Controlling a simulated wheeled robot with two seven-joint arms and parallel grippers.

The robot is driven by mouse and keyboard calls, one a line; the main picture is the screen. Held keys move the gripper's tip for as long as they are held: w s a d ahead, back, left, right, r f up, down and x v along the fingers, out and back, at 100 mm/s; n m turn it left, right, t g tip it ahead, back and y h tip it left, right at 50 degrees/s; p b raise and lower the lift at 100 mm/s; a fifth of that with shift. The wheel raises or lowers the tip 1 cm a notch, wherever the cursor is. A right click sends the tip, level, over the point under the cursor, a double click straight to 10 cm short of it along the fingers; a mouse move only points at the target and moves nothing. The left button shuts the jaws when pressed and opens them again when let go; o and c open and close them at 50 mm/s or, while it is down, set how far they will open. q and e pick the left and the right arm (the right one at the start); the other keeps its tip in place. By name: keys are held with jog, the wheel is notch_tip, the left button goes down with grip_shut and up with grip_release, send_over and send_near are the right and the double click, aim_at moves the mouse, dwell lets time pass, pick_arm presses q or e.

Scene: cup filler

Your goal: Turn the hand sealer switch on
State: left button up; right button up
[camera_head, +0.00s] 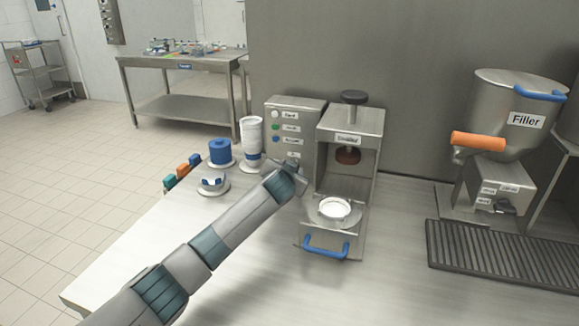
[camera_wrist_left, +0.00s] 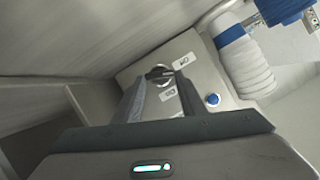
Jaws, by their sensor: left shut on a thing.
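The hand sealer (camera_head: 350,125) stands at the middle of the steel table, with a white cup in its lower holder. Its control box (camera_head: 312,112) is on its left, with several labelled buttons. In the left wrist view the dark rotary switch (camera_wrist_left: 158,73) sits on the box face between two small labels. My left gripper (camera_wrist_left: 162,82) has its fingers on either side of this switch and is shut on it. In the head view my left gripper (camera_head: 294,168) is at the lower front of the box and hides the switch. My right gripper is in neither view.
A stack of white cups (camera_head: 251,135) stands left of the box, near a blue container (camera_head: 220,151). A blue handle (camera_head: 326,247) sticks out at the sealer's front. The filler (camera_head: 510,110) and a dark grate (camera_head: 500,255) are at the right. The table front is clear.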

pick_arm(q)
jog(key=shift+d+m, duration=0.1)
jog(key=shift+m, duration=0.3)
jog(key=o, duration=1.1)
jog(key=shift+c, duration=0.2)
jog(key=shift+s, duration=0.1)
